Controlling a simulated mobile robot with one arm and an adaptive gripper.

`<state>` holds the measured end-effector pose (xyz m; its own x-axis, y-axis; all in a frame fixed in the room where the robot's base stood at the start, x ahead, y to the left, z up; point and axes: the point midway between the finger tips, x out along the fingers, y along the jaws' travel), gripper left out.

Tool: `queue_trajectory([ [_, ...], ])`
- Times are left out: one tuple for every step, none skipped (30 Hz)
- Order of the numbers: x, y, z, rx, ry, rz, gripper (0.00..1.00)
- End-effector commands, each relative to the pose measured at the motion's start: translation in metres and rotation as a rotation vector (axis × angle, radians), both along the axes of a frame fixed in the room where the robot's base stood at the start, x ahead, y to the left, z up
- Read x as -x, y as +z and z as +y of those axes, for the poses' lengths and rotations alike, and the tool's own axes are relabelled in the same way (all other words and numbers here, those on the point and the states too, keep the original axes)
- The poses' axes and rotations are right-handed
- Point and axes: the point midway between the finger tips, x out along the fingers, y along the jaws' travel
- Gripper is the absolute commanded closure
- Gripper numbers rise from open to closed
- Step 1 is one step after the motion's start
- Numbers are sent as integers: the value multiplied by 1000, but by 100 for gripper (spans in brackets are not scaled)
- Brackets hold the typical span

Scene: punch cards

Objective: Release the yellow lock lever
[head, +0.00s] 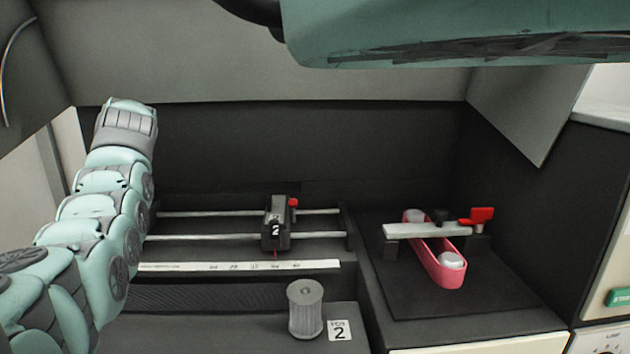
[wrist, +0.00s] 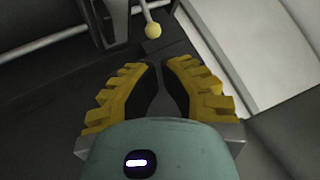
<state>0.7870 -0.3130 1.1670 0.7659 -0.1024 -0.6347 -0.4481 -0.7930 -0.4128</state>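The yellow lock lever shows in the wrist view as a thin pale rod with a round yellow knob (wrist: 152,30) at its end. The knob is just beyond and slightly left of my fingertips, near the top of the picture. My gripper (wrist: 160,68) has yellow ribbed fingers that stand apart with a gap between them. Nothing is held, and I see no contact with the knob. In the head view my arm reaches up the left side; the gripper and the lever cannot be made out there.
A grey ribbed knob (head: 305,308) stands in front. A pink belt (head: 440,262) under a pale bar (head: 427,230) with a red handle (head: 478,215) lies to the right.

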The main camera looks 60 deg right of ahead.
Motion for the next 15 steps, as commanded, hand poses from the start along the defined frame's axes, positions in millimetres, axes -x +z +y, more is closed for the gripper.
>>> queue_trajectory([
  [0, 9, 1, 2, 1, -4, 100],
  [5, 12, -1, 5, -1, -7, 100],
  [10, 17, -1, 6, -1, -7, 100],
  [14, 21, -1, 6, 0, -6, 100],
  [18, 25, -1, 6, 0, -7, 100],
  [24, 32, -3, 5, -2, -6, 100],
  [29, 38, -3, 7, -2, -8, 100],
  [33, 44, -4, 8, -2, -9, 100],
  [39, 50, -4, 6, -4, -7, 100],
  [43, 55, -5, 5, -4, -6, 100],
  [46, 59, -5, 5, -3, -7, 100],
  [50, 63, -5, 5, -3, -7, 100],
  [53, 66, -5, 3, -2, -5, 100],
  [56, 69, -6, 2, -2, -3, 100],
  [58, 72, -6, 2, -3, -1, 100],
])
